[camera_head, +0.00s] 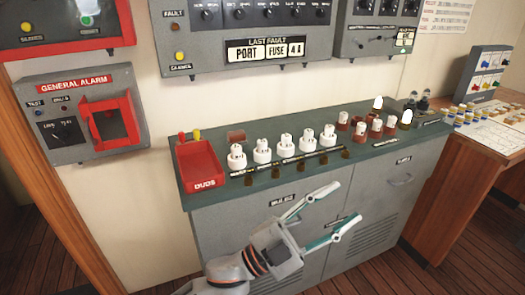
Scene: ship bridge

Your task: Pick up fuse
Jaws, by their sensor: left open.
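Several white fuse-like pieces (285,148) stand upright in a row on the green cabinet top (218,190). To their right is a group of smaller white-topped, red-brown pieces (360,132). I cannot tell which of these is the fuse meant. My left gripper (342,204) is open and empty, in front of the cabinet and apart from the pieces. Its two fingers point up and to the right. My right gripper is not in view.
A red tray (196,175) labelled DUDS stands at the left end of the top. A wooden desk (480,145) adjoins at right.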

